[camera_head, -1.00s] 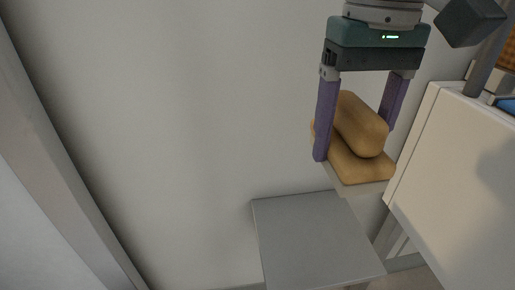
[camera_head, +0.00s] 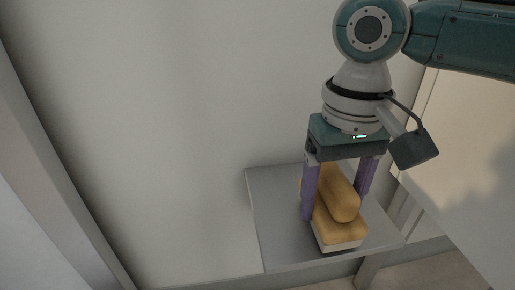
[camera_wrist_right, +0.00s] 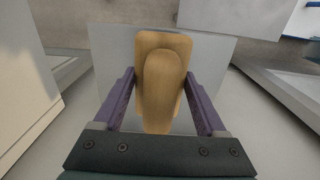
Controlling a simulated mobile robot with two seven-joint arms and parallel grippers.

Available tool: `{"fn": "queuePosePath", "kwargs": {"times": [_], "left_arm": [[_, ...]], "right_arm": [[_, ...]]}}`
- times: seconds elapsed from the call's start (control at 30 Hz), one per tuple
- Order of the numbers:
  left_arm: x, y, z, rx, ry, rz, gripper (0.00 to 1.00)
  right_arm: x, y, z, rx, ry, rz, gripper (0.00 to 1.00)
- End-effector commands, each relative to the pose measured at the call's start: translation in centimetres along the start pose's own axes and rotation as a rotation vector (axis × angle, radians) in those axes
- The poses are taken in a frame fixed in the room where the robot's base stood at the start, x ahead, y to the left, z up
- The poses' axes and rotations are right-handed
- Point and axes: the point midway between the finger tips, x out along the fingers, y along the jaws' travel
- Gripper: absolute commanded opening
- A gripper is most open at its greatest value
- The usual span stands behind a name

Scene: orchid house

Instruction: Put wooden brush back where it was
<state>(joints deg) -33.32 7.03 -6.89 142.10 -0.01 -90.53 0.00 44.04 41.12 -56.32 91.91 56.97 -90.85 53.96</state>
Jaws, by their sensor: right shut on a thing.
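The wooden brush (camera_head: 343,212) has a tan wooden body with a raised grip and pale bristles underneath. It is upright, bristles down, at the small grey table (camera_head: 277,232); I cannot tell whether the bristles touch the top. My right gripper (camera_head: 337,198) comes from above, its purple fingers on both sides of the brush, shut on it. In the right wrist view the brush (camera_wrist_right: 160,85) sits between the fingers, over the grey tabletop (camera_wrist_right: 112,60). My left gripper is not in view.
A white cabinet or bench (camera_head: 470,170) stands close on the right, beside my right arm. A plain wall (camera_head: 170,120) is behind the grey table. The left part of the tabletop is bare.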

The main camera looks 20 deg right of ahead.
Motion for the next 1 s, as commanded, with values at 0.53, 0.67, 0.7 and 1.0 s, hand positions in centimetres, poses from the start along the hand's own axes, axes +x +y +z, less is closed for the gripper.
{"fn": "queuePosePath", "kwargs": {"times": [0.53,0.67,0.7,1.0], "left_arm": [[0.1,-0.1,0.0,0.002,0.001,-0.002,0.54],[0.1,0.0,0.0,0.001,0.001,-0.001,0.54],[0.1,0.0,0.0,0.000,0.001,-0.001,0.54],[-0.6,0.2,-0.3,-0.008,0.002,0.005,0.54]], "right_arm": [[0.7,0.0,0.0,-0.001,0.001,0.000,0.90],[0.7,0.0,0.0,-0.001,0.001,0.000,1.00],[0.7,0.0,0.0,-0.001,0.001,0.000,1.00],[-0.8,0.0,-0.1,0.001,0.002,-0.001,1.00]]}}
